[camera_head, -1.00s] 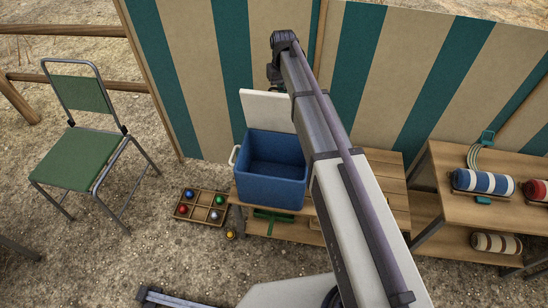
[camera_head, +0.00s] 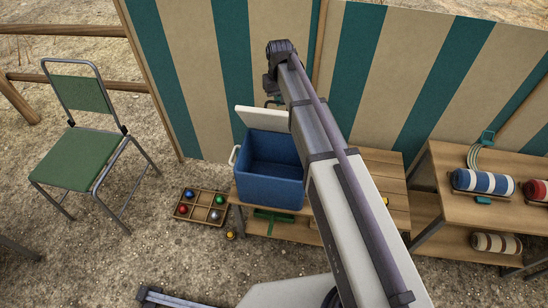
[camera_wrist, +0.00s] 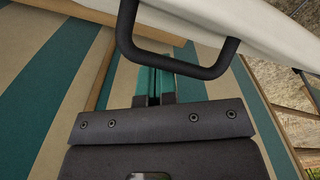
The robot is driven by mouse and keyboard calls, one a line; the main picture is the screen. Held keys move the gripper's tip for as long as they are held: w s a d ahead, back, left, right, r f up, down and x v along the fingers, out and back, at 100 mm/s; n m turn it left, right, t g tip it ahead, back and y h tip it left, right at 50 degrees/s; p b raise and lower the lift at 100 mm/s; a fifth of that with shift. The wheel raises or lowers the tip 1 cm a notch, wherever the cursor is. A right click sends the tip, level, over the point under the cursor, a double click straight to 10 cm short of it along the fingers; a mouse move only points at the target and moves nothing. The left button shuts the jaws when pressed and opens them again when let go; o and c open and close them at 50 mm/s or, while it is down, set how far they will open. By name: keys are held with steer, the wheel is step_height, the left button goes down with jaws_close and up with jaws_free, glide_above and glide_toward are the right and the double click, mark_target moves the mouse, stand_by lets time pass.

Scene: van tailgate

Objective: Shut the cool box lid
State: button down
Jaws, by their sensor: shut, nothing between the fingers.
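The cool box (camera_head: 270,189) is a blue tub with a pale handle at its left, standing on a low wooden bench. Its white lid (camera_head: 262,118) is raised at the back and leans, so the tub's inside is open to view. The lid also fills the top right of the wrist view (camera_wrist: 235,22), with a black bar handle (camera_wrist: 182,62) on it. My gripper (camera_wrist: 155,76) has its teal fingers together and empty, close by the handle. I cannot tell whether they touch it. In the head view the fingers are mostly hidden behind my arm and the lid.
A striped canvas wall (camera_head: 285,45) stands close behind the box. A tray with coloured balls (camera_head: 201,206) lies on the ground at left, near a green folding chair (camera_head: 80,158). A wooden shelf (camera_head: 440,180) with rolled blankets (camera_head: 483,181) stands at right. Bench space right of the box is partly clear.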

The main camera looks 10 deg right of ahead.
steer(key=shift+s+a, duration=0.1)
steer(key=shift+s, duration=0.3)
step_height(320, 180, up, 9)
steer(key=w+p, duration=0.1)
steer(key=p, duration=0.8)
stand_by(0.8)
